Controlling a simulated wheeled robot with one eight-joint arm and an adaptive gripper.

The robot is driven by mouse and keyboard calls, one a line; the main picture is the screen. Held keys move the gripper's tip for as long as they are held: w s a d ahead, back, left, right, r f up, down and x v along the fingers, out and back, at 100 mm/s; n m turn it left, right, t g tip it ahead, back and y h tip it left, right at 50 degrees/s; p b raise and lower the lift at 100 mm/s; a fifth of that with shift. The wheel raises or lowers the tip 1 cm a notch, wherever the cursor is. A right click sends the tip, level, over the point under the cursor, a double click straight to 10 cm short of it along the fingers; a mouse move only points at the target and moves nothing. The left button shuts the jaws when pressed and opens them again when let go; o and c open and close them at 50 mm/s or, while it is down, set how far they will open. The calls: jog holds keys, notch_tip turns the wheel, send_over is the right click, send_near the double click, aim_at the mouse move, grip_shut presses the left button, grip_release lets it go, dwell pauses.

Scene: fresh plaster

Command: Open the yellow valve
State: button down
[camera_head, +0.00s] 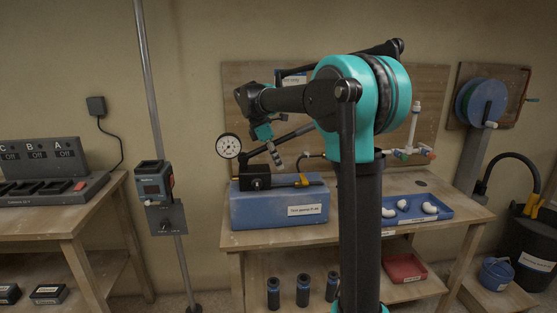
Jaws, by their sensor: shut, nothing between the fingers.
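A small yellow valve (302,180) sits on top of a blue box (280,207) on the middle workbench, to the right of a black pump block (257,183). Its handle position is too small to make out. My gripper (277,163) hangs from my arm above the box, pointing down, left of the valve and apart from it in the picture. It is shut with nothing visible in it. How far it is from the valve in depth, I cannot tell.
A round gauge (229,146) and a black lever (285,138) rise by the pump. A blue tray (418,208) with white pieces lies on the right of the bench. A metal pole (153,90) with a device stands to the left. A black drum (531,240) with yellow parts stands far right.

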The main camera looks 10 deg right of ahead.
aim_at(305, 181)
jog(key=x, duration=0.5)
jog(key=shift+d+f, duration=0.1)
jog(key=shift+f, duration=0.1)
jog(key=d, duration=0.3)
jog(key=shift+f, duration=0.3)
jog(key=shift+d, duration=0.6)
